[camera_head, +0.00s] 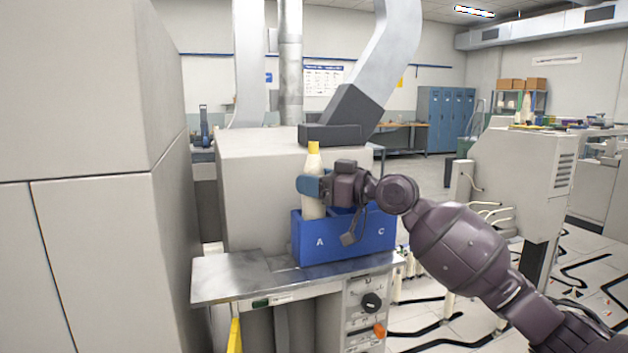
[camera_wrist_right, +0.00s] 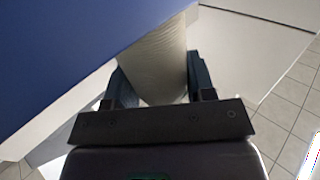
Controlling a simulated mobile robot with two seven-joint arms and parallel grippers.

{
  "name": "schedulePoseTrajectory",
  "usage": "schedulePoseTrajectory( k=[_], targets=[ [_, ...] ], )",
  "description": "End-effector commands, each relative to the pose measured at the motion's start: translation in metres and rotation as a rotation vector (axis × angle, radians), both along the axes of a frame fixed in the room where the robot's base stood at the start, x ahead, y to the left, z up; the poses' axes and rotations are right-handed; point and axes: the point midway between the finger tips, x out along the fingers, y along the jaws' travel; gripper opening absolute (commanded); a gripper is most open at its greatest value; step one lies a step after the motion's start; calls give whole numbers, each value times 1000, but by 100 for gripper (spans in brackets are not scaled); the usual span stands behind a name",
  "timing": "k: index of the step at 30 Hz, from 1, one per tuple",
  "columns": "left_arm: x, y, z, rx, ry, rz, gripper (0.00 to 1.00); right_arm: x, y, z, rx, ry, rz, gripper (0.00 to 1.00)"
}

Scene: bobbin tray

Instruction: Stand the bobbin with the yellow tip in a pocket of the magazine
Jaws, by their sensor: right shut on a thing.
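The cream bobbin with the yellow tip (camera_head: 313,165) is upright in the head view, at the left end of the blue magazine (camera_head: 345,243). My right gripper (camera_head: 311,187) is shut on its middle, coming from the right. The bobbin's lower end overlaps the magazine's top edge above the letter A; I cannot tell whether it is inside a pocket or just outside. In the right wrist view the bobbin (camera_wrist_right: 158,62) is between the two fingers (camera_wrist_right: 155,82), beside a blue surface (camera_wrist_right: 50,50). The pockets' insides are hidden. My left gripper is not in view.
The magazine stands on a metal shelf (camera_head: 222,280) of a machine, with knobs (camera_head: 371,302) below. A pale machine housing (camera_head: 245,185) rises behind it. A tall grey cabinet (camera_head: 90,200) stands at the left. Bare shelf shows left of the magazine.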

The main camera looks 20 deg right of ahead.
Motion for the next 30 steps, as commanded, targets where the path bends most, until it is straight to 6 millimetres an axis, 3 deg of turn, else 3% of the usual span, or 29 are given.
schedulePoseTrajectory(
  k=[13,28,29,30],
  targets=[
    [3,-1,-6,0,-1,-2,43,0,0,-11,0,0,0,24],
    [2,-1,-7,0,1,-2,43,0,0,-12,1,-1,0,24],
    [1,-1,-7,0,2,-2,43,0,0,-12,1,-1,0,52],
    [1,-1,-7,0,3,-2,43,0,0,-12,1,-1,0,58]
  ],
)
